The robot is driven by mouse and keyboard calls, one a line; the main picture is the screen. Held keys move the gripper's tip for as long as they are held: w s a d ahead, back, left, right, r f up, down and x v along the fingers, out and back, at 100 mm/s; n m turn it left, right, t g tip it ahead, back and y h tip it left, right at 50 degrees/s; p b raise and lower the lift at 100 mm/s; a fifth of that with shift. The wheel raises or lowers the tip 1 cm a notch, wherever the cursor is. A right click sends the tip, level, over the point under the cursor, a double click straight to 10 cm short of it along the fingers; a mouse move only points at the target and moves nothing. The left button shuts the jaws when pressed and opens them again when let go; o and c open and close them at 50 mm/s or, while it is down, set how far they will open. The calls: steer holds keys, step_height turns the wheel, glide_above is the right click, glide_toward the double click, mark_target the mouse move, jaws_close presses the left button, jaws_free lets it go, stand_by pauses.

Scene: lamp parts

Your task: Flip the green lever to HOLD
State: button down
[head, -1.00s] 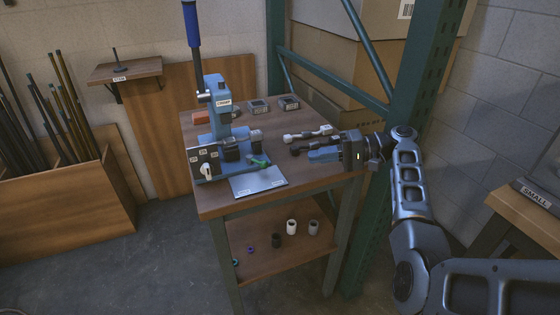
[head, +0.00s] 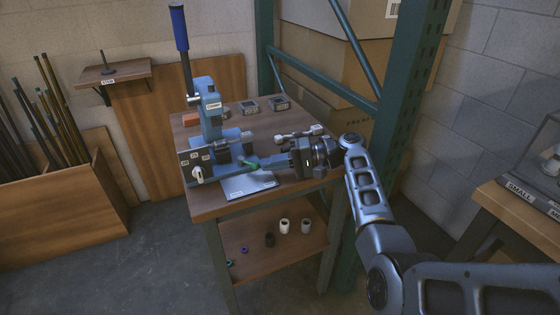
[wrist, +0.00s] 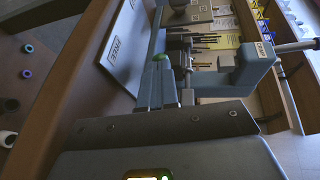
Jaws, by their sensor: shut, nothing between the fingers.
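The green lever (head: 249,164) sticks out low at the right side of the blue press (head: 210,120), above a pale plate (head: 243,187). My gripper (head: 267,162) is shut and empty, reaching in from the right, with its fingertips close beside the lever. In the wrist view, the lever's round green end (wrist: 160,57) shows just beyond the fingertips (wrist: 166,74); I cannot tell whether they touch. The plate there carries a label (wrist: 124,46) reading FREE. The HOLD label cannot be made out.
The press has a tall blue-handled arm (head: 180,28) and a switch box (head: 196,165) at its left. Dark and pale rods (head: 297,135) lie behind my gripper. A green rack post (head: 405,90) stands right of the bench. Several small cylinders sit on the lower shelf (head: 260,255).

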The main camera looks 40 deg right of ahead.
mark_target(255, 187)
steer(key=shift+a+r, duration=0.1)
stand_by(0.3)
steer(key=shift+s+a+m+t+h+p, duration=0.15)
steer(key=shift+a+m+t+h+p, duration=0.2)
steer(key=shift+p, duration=0.3)
steer(key=m+t+h+p, duration=0.1)
steer(key=a+m+p, duration=0.1)
steer(key=shift+s+a+r+t+h+p, duration=0.1)
steer(key=shift+s+a+t+h+p, duration=0.1)
steer(key=shift+s+t+h+p, duration=0.15)
steer(key=shift+s+a+m+t+h+p, duration=0.15)
steer(key=shift+a+m+t+h+p, duration=0.3)
steer(key=shift+a+m+t+h, duration=0.5)
steer(key=shift+w+a+g, duration=0.2)
steer(key=shift+a+g, duration=0.05)
steer(key=shift+a, duration=0.9)
steer(key=b+v, duration=0.1)
steer(key=v, duration=0.7)
